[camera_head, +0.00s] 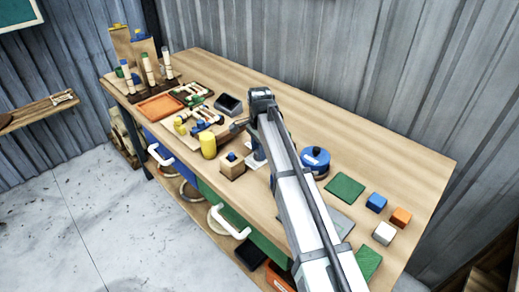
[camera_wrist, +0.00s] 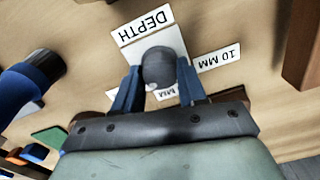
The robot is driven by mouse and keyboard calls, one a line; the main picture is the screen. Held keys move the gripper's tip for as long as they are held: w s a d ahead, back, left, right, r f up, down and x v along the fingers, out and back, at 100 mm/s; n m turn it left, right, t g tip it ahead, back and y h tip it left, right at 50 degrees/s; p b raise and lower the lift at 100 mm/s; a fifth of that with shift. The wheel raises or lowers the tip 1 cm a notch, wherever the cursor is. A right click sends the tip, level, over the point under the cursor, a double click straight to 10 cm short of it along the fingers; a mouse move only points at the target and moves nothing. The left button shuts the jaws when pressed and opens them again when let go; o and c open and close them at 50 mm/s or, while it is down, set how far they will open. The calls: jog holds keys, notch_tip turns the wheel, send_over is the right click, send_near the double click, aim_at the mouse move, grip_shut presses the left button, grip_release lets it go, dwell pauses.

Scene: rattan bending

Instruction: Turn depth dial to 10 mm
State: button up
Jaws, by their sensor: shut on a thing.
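The depth dial is a dark grey round knob (camera_wrist: 158,66) on a pale plate, seen from above in the wrist view. My gripper (camera_wrist: 159,72) has its two blue fingers on either side of the knob and is shut on it. A white label reading DEPTH (camera_wrist: 142,24) lies beyond the knob, upside down in this view. A 10 MM label (camera_wrist: 221,59) is to the knob's right. Another MM label (camera_wrist: 172,92) is partly hidden between the fingers. Any pointer mark on the knob cannot be made out. In the head view my arm largely hides the dial.
A blue round container (camera_head: 315,159) stands right of my arm. A wooden block with a blue top (camera_head: 232,166) and a yellow cylinder (camera_head: 208,146) stand to the left. A green mat (camera_head: 345,187) and small coloured blocks lie at the right. The back strip of the bench is clear.

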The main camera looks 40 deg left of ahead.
jog(key=n, duration=1.1)
jog(key=shift+n, duration=0.3)
jog(key=n, duration=1.1)
jog(key=shift+a+n, duration=0.1)
jog(key=shift+n, duration=0.3)
jog(key=o, duration=1.1)
jog(key=shift+c, duration=0.2)
jog(key=shift+r, duration=0.1)
